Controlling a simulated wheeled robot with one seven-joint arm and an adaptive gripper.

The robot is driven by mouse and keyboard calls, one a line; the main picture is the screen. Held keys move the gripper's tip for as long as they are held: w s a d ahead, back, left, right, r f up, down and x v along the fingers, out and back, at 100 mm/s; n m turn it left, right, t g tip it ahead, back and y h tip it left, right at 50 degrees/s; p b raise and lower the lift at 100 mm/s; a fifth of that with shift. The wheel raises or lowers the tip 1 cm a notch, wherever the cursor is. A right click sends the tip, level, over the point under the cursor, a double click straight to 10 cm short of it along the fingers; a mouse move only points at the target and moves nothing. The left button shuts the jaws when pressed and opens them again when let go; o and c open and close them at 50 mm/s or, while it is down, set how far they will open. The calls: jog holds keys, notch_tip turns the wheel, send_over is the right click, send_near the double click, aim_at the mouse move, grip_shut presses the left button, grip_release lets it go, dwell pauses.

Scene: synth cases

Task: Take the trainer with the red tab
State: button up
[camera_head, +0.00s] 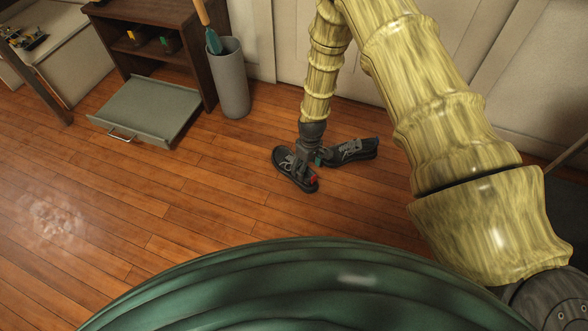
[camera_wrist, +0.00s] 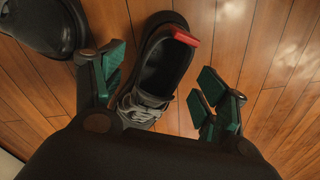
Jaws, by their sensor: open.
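The trainer with the red tab (camera_head: 293,171) is dark with grey laces and lies on the wooden floor. In the wrist view this trainer (camera_wrist: 152,75) sits between my open fingers, its red tab at the heel end at the top. A second dark trainer (camera_head: 352,150) lies just right of it in the head view; in the wrist view part of it (camera_wrist: 38,22) shows at the upper left. My gripper (camera_wrist: 160,85), with green pads, is open over the red-tab trainer. I cannot tell whether the pads touch it. The palm hides the toe.
A grey bin (camera_head: 231,82) with a green-bladed tool stands behind to the left. A brown shelf unit (camera_head: 165,45) stands beside it, with a grey-green drawer-like tray (camera_head: 148,108) low in front. A pale wall is behind the trainers.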

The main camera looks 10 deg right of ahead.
aim_at(305, 173)
notch_tip(305, 173, down, 4)
jog(key=shift+a+b, duration=0.15)
jog(key=shift+b, duration=0.9)
jog(key=c, duration=1.4)
jog(key=shift+r, duration=0.1)
